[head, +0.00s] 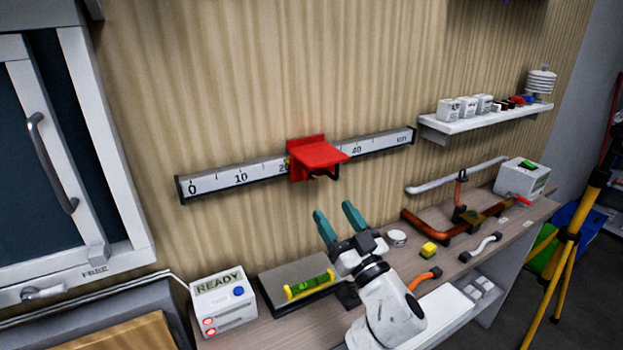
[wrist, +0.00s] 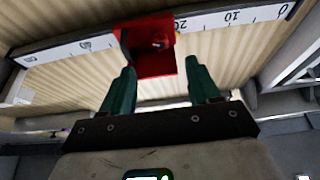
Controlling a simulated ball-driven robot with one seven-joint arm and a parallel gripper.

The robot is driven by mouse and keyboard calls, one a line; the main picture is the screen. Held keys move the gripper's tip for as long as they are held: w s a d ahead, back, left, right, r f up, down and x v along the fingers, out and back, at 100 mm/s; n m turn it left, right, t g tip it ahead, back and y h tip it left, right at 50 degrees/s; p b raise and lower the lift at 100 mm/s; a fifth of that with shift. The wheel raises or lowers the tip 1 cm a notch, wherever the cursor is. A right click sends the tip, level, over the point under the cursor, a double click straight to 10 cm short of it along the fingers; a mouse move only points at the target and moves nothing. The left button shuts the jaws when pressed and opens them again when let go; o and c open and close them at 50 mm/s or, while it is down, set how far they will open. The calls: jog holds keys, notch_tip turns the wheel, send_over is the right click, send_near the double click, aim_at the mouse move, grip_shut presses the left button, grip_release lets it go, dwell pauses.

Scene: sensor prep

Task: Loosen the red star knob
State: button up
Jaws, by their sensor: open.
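A red slider bracket (head: 318,153) sits on the wall-mounted ruler rail (head: 232,178), a little past the 20 mark. It also shows in the wrist view (wrist: 152,65), between and beyond my fingertips. A small dark part shows under the bracket in the head view. I cannot make out a star-shaped knob on it in either view. My gripper (head: 335,212) has two teal fingers, spread apart with nothing between them. It is below the bracket and appears apart from it; the wrist view also shows the fingers (wrist: 160,68).
A grey bar (head: 455,176) runs along the wall at right. A white shelf (head: 490,119) is above it.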

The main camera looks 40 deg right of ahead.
aim_at(312, 177)
jog(key=x, duration=0.9)
jog(key=shift+w+d+r, duration=0.1)
jog(key=shift+w+r, duration=0.05)
jog(key=shift+w, duration=0.15)
jog(key=shift+c, duration=0.3)
jog(key=c, duration=1)
jog(key=shift+p, duration=0.3)
